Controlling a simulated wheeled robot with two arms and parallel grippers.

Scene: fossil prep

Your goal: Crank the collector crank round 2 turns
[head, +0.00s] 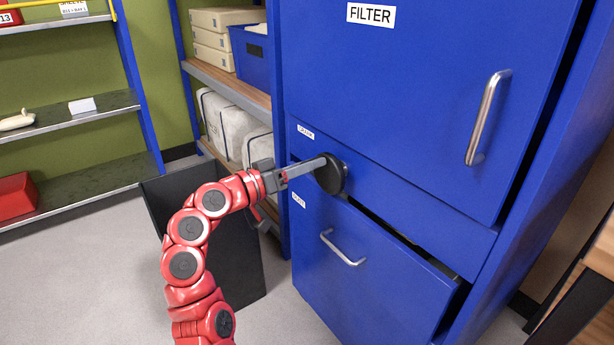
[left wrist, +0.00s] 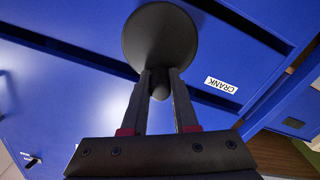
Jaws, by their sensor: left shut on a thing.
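The collector crank (head: 336,176) is a black round disc with a knob, on the front of the blue cabinet below the filter door. In the left wrist view the disc (left wrist: 160,32) fills the top middle. Its dark knob (left wrist: 160,86) sits between the two fingers. My left gripper (head: 322,162) reaches in from the left and is shut on the knob; it also shows in the left wrist view (left wrist: 161,98). A white CRANK label (left wrist: 221,85) is beside the disc. My right gripper is in neither view.
The blue cabinet has a filter door with a handle (head: 487,118) above and a slightly open lower drawer (head: 350,275) with a handle. A dark open bin (head: 225,255) stands on the floor beside my left arm. Shelves with boxes and wrapped blocks (head: 228,125) stand behind.

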